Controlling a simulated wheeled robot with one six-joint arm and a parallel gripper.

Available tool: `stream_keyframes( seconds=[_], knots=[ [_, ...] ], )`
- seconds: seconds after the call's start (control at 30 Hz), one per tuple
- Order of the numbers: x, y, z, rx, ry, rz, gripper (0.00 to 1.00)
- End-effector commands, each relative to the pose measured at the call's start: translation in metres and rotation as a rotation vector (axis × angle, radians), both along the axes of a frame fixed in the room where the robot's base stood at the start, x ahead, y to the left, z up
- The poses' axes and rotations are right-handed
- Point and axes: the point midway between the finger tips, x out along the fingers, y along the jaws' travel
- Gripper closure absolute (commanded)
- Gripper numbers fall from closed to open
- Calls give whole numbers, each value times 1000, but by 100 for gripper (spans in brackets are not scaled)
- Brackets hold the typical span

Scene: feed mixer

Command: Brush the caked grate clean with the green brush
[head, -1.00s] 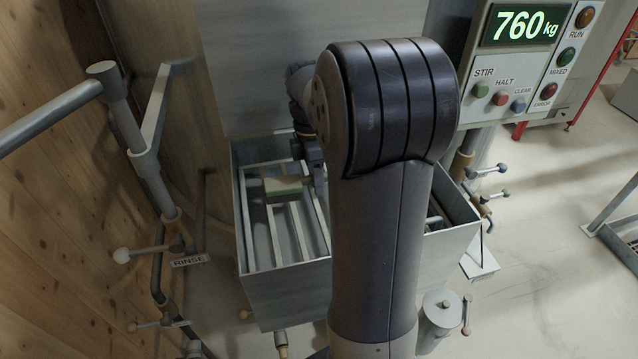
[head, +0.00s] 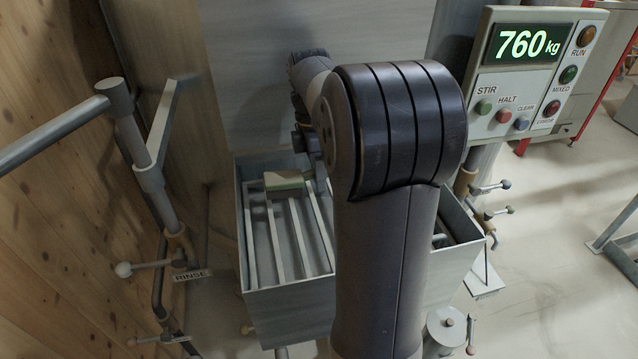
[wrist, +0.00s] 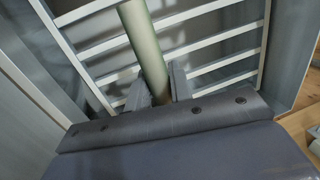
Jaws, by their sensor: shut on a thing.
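The green brush (head: 285,182) shows in the head view as a pale block with a green side, at the back of the grate. In the wrist view its round green handle (wrist: 143,38) stands between the fingers of my gripper (wrist: 160,84), which is shut on it. The grate (head: 291,240) is a set of light grey bars in a grey metal box; its bars also show in the wrist view (wrist: 215,40). The brush is over the back of the bars; I cannot tell whether it touches them. No clear caking shows on the visible bars. My arm hides the right part of the grate.
A control panel (head: 540,75) reading 760 kg stands at the right. A pipe with a RINSE lever (head: 150,267) is at the left, near a wooden wall (head: 50,220). A tall metal sheet (head: 310,30) rises behind the box. Open floor lies at the right.

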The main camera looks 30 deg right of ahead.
Motion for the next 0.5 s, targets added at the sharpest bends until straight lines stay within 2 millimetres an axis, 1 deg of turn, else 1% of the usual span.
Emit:
stream_keyframes(
  seconds=[0.1, 0.5],
  knots=[
    [0, 0, 13, -1, -2, 0, 100],
    [0, 0, 52, -1, -3, 0, 100]
  ],
)
